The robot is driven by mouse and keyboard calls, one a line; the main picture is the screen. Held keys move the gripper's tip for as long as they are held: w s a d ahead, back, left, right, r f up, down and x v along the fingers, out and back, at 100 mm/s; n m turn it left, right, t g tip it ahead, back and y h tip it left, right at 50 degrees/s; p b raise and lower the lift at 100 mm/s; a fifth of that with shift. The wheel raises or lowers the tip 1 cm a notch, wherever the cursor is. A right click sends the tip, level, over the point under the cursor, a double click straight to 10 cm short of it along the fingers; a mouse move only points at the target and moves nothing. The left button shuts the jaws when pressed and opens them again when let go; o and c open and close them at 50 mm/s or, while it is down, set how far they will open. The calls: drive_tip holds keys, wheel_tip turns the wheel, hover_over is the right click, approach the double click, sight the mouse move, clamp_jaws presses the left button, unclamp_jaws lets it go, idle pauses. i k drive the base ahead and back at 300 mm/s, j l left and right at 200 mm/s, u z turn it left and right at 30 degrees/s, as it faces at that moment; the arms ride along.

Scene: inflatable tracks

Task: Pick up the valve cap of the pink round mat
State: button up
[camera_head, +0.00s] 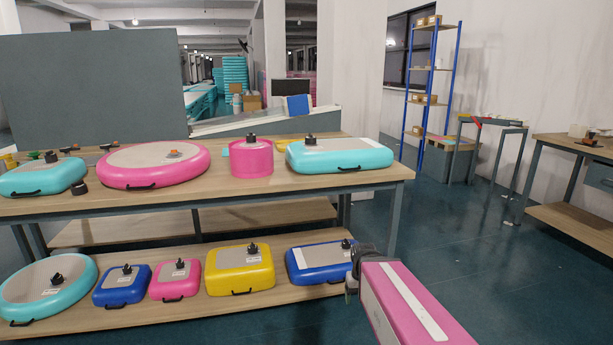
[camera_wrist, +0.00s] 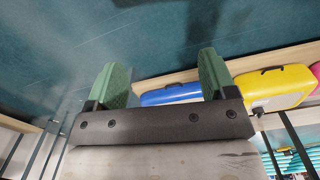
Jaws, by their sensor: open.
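The pink round mat (camera_head: 125,179) lies flat on the table top, left of centre, with a grey-beige upper face. A small orange valve piece (camera_head: 174,153) sits on that face; I cannot tell its cap from the valve at this size. A small black piece (camera_head: 80,188) lies on the table by the mat's left side. My gripper (camera_head: 353,277) is low at the right end of the lower shelf, well away from the round mat. In the wrist view my gripper (camera_wrist: 158,62) shows two green fingers wide apart with nothing between them.
A pink cylinder (camera_head: 251,160) and turquoise mats (camera_head: 340,157) share the table top (camera_head: 230,192). The lower shelf holds several mats, including a yellow one (camera_head: 240,271) and a blue one (camera_head: 318,263) near my gripper. Open floor (camera_head: 470,230) lies to the right.

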sight(78, 188)
drive_tip(key=u, duration=1.9)
